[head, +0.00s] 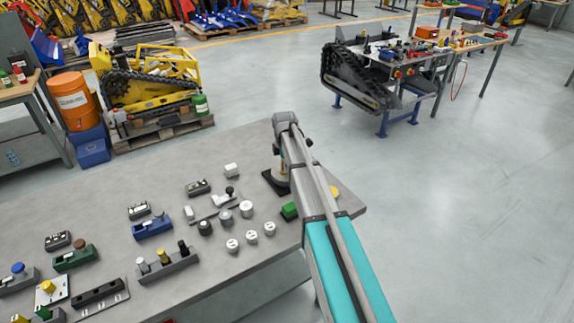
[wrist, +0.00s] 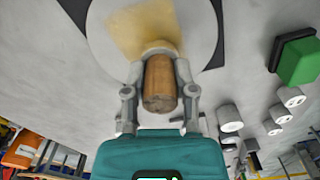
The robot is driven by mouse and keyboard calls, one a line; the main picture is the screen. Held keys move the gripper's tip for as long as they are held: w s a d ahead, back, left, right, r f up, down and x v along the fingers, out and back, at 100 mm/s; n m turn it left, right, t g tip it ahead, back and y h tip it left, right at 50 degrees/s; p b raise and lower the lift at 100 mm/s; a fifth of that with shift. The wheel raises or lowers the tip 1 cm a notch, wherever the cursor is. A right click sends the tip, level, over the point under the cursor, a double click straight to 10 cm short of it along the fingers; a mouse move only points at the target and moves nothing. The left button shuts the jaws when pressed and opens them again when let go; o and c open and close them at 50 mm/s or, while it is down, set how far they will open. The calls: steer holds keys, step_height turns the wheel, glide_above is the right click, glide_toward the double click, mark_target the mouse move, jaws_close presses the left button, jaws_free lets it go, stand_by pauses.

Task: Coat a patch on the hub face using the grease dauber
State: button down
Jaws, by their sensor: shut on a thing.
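The grease dauber (wrist: 160,82) shows in the wrist view as a brown wooden handle with a pale end pointing at the disc. My gripper (wrist: 160,68) is shut around the handle, one finger on each side. The hub face (wrist: 205,38) is a round light-grey disc at the top of the wrist view. A tan-yellow patch (wrist: 132,28) lies on it, just beyond the dauber. The dauber's pale end is over the patch's near edge; whether it touches is hard to tell. In the head view a black base plate (head: 268,183) shows below my gripper, largely hidden by my arm.
A green block (wrist: 297,62) on a dark base stands to the right in the wrist view. White round pieces (head: 251,237) stand on the grey table (head: 225,272). A blue holder (head: 152,228) and other small fixtures fill its left side. The table's right edge is close to my arm.

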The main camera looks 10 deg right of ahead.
mark_target(277, 174)
steer(key=shift+s+a, duration=0.25)
steer(key=shift+a, duration=0.45)
steer(key=shift+s+a, duration=0.25)
steer(key=shift+a, duration=0.4)
steer(key=shift+w, duration=0.1)
steer(key=shift+w+a, duration=0.15)
steer(key=shift+w, duration=0.15)
steer(key=shift+w+d, duration=0.2)
steer(key=shift+d, duration=0.45)
steer(key=shift+w+d, duration=0.2)
steer(key=shift+d, duration=0.5)
steer(key=shift+w+d, duration=0.2)
steer(key=shift+d, duration=0.45)
steer(key=shift+w+d, duration=0.25)
steer(key=shift+d, duration=0.35)
steer(key=shift+w+d, duration=0.2)
steer(key=shift+d, duration=0.45)
steer(key=shift+w+d, duration=0.25)
steer(key=shift+d, duration=0.35)
